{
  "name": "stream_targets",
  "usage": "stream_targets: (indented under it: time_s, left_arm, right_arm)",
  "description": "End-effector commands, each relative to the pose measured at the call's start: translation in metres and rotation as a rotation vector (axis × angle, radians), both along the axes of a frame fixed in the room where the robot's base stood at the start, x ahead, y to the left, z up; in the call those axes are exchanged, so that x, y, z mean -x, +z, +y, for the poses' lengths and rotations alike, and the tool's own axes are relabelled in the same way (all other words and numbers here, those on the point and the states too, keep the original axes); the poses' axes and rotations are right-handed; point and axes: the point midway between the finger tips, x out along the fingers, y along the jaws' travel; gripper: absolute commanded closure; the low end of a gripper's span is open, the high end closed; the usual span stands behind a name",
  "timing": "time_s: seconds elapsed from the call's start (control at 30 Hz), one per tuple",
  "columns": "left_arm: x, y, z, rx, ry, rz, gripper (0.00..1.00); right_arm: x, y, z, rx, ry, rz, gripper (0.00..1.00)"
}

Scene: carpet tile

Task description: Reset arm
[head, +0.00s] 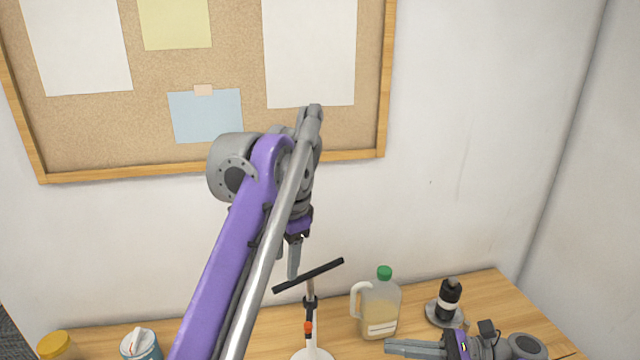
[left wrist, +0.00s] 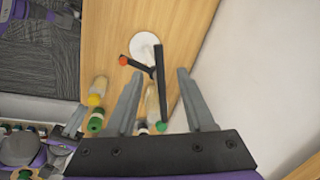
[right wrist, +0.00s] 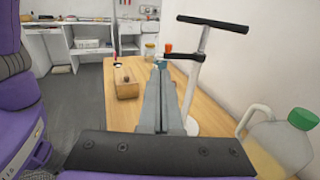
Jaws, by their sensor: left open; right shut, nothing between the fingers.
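My left gripper (head: 293,262) hangs from its raised, bent arm, pointing down just above the black crossbar of a stand (head: 310,274). In the left wrist view its two grey fingers (left wrist: 157,98) are spread wide. The stand's crossbar (left wrist: 160,85) shows in the gap between them; I cannot tell whether it touches them. My right gripper (head: 402,347) lies low at the front right of the table, pointing left. In the right wrist view its fingers (right wrist: 160,95) are together with nothing between them, and the stand's pole (right wrist: 192,85) rises just beyond them to the right.
On the wooden table (head: 490,290) are a green-capped jug (head: 381,310), a black bottle (head: 449,298), a yellow-lidded jar (head: 55,345) and a blue container (head: 140,345). A wooden block (right wrist: 126,82) shows in the right wrist view. A wall with a corkboard (head: 230,70) stands behind.

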Motion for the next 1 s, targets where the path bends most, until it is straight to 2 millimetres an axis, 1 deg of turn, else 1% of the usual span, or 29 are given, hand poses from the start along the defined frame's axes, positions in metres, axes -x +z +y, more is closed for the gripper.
stream_targets:
  time_s: [0.07,0.17,0.27,0.3,0.37,0.4,0.47,0.5,0.57,0.6,0.67,0.7,0.8,0.9,1.0]
  left_arm:
    - [0.003,0.000,0.003,0.007,0.019,-0.007,0.46]
    - [0.010,-0.008,0.014,0.032,0.082,-0.031,0.46]
    - [0.026,-0.028,0.030,0.075,0.186,-0.070,0.46]
    - [0.035,-0.039,0.038,0.094,0.234,-0.089,0.46]
    - [0.051,-0.058,0.049,0.126,0.308,-0.115,0.46]
    - [0.063,-0.071,0.056,0.146,0.356,-0.134,0.46]
    - [0.082,-0.094,0.066,0.179,0.429,-0.161,0.46]
    - [0.095,-0.110,0.072,0.200,0.477,-0.180,0.46]
    - [0.118,-0.136,0.081,0.234,0.550,-0.207,0.46]
    - [0.134,-0.155,0.087,0.255,0.599,-0.224,0.46]
    - [0.157,-0.183,0.095,0.287,0.668,-0.250,0.46]
    - [0.172,-0.201,0.098,0.308,0.710,-0.267,0.46]
    - [0.205,-0.241,0.106,0.351,0.801,-0.301,0.46]
    - [0.229,-0.269,0.111,0.384,0.863,-0.324,0.46]
    - [0.241,-0.284,0.113,0.400,0.897,-0.336,0.46]
  right_arm:
    - [0.003,-0.003,0.007,0.036,-0.003,-0.013,1.00]
    - [0.012,-0.015,0.025,0.158,-0.005,-0.069,1.00]
    - [0.031,-0.037,0.045,0.368,0.011,-0.181,1.00]
    - [0.041,-0.049,0.051,0.468,0.030,-0.240,1.00]
    - [0.058,-0.067,0.056,0.620,0.072,-0.339,1.00]
    - [0.069,-0.078,0.056,0.721,0.108,-0.409,1.00]
    - [0.085,-0.094,0.053,0.870,0.176,-0.523,1.00]
    - [0.096,-0.104,0.049,0.967,0.231,-0.603,1.00]
    - [0.111,-0.117,0.040,1.108,0.326,-0.728,1.00]
    - [0.121,-0.125,0.032,1.199,0.398,-0.815,1.00]
    - [0.133,-0.134,0.020,1.324,0.514,-0.944,1.00]
    - [0.140,-0.138,0.012,1.398,0.592,-1.026,1.00]
    - [0.151,-0.145,-0.007,1.546,0.782,-1.206,1.00]
    - [0.156,-0.147,-0.019,1.640,0.929,-1.334,1.00]
    - [0.158,-0.147,-0.027,1.688,1.018,-1.404,1.00]
